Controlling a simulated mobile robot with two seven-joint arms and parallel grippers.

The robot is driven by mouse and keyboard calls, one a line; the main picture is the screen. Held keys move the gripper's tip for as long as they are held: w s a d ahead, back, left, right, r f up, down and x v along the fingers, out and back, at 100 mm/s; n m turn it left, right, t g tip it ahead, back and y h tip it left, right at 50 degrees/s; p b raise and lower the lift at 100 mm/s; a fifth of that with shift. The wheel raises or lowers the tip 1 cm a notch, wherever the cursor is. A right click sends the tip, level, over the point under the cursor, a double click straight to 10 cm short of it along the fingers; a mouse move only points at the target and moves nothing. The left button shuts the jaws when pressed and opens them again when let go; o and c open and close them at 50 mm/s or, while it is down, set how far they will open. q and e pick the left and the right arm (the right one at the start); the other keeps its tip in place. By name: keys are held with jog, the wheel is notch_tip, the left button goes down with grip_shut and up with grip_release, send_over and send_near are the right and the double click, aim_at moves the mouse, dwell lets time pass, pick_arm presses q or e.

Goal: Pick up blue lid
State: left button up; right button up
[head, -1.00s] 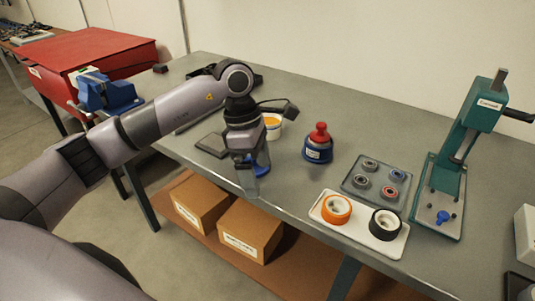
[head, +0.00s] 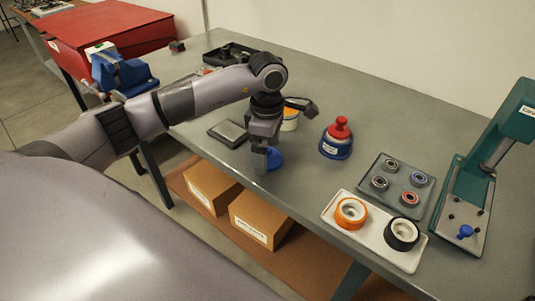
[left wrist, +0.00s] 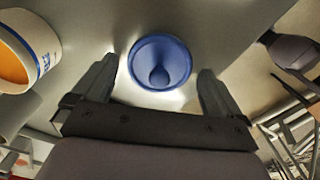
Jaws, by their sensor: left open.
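The blue lid (head: 274,158) lies on the grey workbench near its front edge. It also shows in the left wrist view (left wrist: 160,62) as a round blue disc with a knob in its middle. My left gripper (head: 265,160) is just beside and above the lid and partly covers it in the head view. In the left wrist view the two fingers (left wrist: 158,85) are spread wide, with the lid between and just beyond their tips. Nothing is held. My right gripper is not in view.
A white container with orange contents (head: 290,119) stands behind the gripper. Trays with bearings (head: 398,178) and wheels (head: 375,228), and a green press (head: 468,190), stand farther right. A dark flat pad (head: 228,133) lies left.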

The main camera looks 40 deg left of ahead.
pick_arm(q)
jog(key=shift+f, duration=0.2)
jog(key=c, duration=0.8)
jog(key=shift+r, duration=0.15)
jog(key=shift+c, duration=0.2)
